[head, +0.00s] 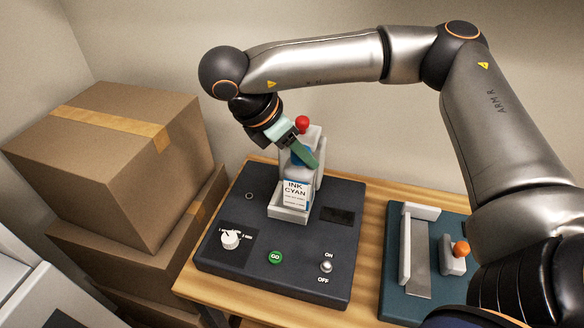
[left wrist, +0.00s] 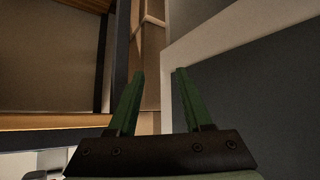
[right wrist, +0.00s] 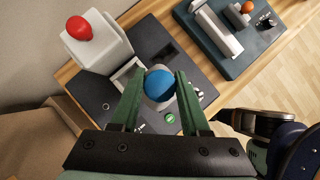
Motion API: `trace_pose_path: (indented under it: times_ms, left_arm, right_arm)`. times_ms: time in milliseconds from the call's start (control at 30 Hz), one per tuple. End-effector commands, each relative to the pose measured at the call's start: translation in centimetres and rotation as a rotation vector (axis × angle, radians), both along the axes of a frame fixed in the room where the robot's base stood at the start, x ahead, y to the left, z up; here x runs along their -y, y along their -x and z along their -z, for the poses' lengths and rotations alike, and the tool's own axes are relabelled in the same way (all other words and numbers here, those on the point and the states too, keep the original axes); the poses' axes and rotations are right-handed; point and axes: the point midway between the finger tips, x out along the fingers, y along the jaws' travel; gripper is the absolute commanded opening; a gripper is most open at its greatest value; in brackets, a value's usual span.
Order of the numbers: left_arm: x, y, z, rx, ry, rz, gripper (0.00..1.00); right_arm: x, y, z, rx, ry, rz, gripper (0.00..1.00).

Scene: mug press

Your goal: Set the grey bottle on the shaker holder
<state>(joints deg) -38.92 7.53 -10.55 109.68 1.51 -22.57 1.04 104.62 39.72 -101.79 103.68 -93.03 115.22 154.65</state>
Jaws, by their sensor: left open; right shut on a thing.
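The grey bottle (head: 296,193), with a white "INK CYAN" label and a blue cap (right wrist: 159,85), stands upright at the shaker holder (head: 287,214), a pale tray on the dark machine. The tray's front wall covers the bottle's foot, so I cannot tell whether it rests on the floor of the tray. My right gripper (head: 306,154) is shut on the bottle at its cap, coming down at a slant. In the right wrist view its green fingers flank the cap. My left gripper (left wrist: 155,72) is open and empty, away from the bottle; it shows only in the left wrist view.
Behind the holder rises a pale column with a red knob (head: 302,123). The machine (head: 225,265) has a dial, a green GO button (head: 275,257) and an ON/OFF switch (head: 326,266). A teal device (head: 400,290) stands to the right. Cardboard boxes (head: 115,180) are stacked at left.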

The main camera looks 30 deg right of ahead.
Motion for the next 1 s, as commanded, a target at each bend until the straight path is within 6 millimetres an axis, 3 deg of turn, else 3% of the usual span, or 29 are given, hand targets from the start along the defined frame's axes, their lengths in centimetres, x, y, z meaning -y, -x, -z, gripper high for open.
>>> trace_pose_path:
  times_ms: [200, 400, 600, 800, 1000]
  left_arm:
    - [0.0, 0.0, 0.8, 0.000, 0.000, 0.000, 0.50]
    - [0.0, 0.0, 0.7, -0.001, 0.000, 0.000, 0.50]
    - [0.0, 0.0, 0.6, -0.001, 0.000, 0.000, 0.50]
    - [0.0, 0.0, 0.3, 0.000, 0.000, 0.000, 0.50]
    - [0.0, 0.0, 0.3, 0.000, 0.000, 0.000, 0.50]
  right_arm:
    - [1.1, -3.5, 3.8, -0.003, -0.002, 0.000, 0.00]
    - [1.8, -5.3, 5.5, 0.000, 0.000, -0.001, 0.00]
    - [2.0, -6.1, 6.5, 0.001, 0.001, -0.003, 0.00]
    - [2.0, -6.1, 9.2, 0.001, 0.001, -0.004, 0.00]
    - [2.0, -6.1, 9.6, 0.003, -0.001, -0.003, 0.00]
